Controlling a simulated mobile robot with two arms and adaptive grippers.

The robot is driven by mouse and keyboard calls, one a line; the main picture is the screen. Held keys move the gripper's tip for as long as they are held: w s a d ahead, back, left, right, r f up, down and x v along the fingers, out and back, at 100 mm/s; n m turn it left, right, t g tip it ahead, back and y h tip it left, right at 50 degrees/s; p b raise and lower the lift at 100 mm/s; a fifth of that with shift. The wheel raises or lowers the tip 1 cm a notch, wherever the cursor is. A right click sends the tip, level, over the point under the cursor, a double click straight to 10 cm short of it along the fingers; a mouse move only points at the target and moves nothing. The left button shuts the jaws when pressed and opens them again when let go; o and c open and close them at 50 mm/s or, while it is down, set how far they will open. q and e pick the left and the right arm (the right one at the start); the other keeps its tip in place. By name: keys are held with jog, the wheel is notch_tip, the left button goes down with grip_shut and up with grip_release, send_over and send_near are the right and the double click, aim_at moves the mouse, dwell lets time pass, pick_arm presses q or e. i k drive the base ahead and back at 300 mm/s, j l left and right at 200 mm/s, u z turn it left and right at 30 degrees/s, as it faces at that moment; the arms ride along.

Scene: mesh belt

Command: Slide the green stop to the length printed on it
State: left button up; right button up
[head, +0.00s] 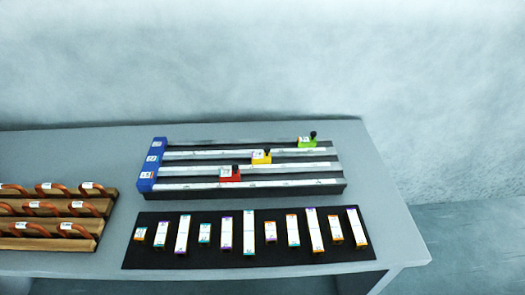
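The green stop (306,142) sits on the far rail of a slotted rail board (330,189), near that rail's right end. It has a black knob and a small white label whose print is too small to read. A yellow stop (261,158) sits on the middle rail, left of the green one. A red stop (230,175) sits on the near rail, further left. A blue end block (150,165) with white labels stands at the board's left end. White scale strips run along the rails; their marks are not readable. Neither gripper is in view.
A black mat (345,257) with several white blocks with coloured ends lies in front of the board. Wooden racks (85,244) with copper-coloured hooped pieces stand at the left. The grey table (385,215) is clear at the right; its right edge slopes toward the front corner.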

aim_at(303, 142)
jog(key=i+l, duration=0.3)
jog(key=l, duration=0.15)
jog(key=i+l, duration=0.3)
jog(key=l, duration=0.15)
jog(key=j+u, duration=0.05)
